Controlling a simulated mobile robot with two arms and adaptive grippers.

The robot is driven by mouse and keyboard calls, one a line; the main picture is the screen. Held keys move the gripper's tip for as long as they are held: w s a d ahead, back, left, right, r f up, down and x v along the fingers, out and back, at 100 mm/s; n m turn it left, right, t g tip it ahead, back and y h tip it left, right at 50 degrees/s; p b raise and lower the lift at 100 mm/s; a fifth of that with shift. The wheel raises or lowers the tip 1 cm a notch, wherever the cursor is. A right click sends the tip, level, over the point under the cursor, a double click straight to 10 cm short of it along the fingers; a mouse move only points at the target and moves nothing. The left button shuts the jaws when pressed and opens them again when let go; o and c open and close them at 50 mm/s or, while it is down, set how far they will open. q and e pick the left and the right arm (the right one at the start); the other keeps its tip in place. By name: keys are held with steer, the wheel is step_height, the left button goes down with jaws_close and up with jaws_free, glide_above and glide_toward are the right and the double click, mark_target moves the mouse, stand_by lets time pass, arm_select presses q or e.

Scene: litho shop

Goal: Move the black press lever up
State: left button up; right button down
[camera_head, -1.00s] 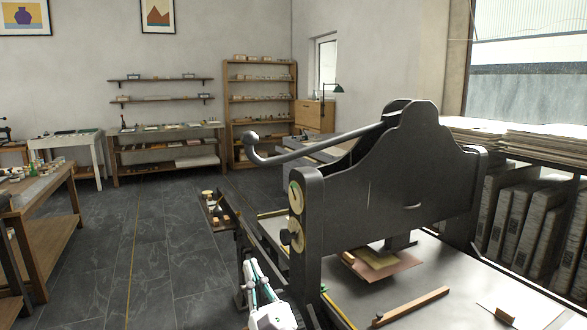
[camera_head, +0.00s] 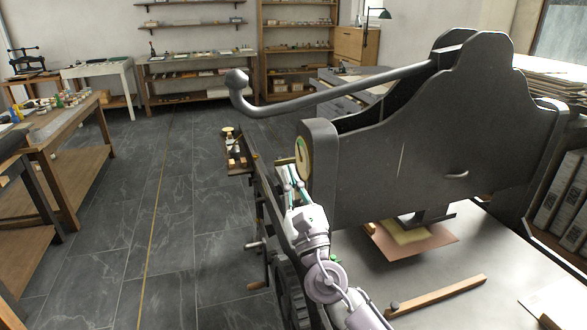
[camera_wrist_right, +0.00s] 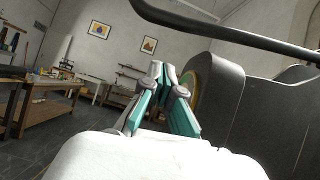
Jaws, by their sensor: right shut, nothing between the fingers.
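The black press lever (camera_head: 330,94) is a long curved bar with a rounded knob at its left end. It runs from the top of the dark press (camera_head: 430,150) out to the left, with its knob end lower than its pivot end. My right gripper (camera_head: 289,170) is at the left side of the press, below the lever and next to the round brass gauge (camera_head: 304,158). In the right wrist view the gripper (camera_wrist_right: 160,68) is shut and empty, and the lever (camera_wrist_right: 225,36) passes above it, apart from it. My left gripper is not in view.
The press bed (camera_head: 440,270) holds a wooden bar (camera_head: 435,297) and stacked sheets (camera_head: 415,240). A small shelf with bottles (camera_head: 237,150) sits beside the press. A wooden table (camera_head: 70,140) stands at the left. The floor between is clear.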

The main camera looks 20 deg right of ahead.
steer(key=w+r+p, duration=0.4)
steer(key=w+r, duration=0.2)
steer(key=r, duration=0.1)
steer(key=shift+w+a+r, duration=0.25)
steer(key=shift+w+r, duration=0.05)
steer(key=shift+r, duration=0.1)
steer(key=shift+f, duration=0.1)
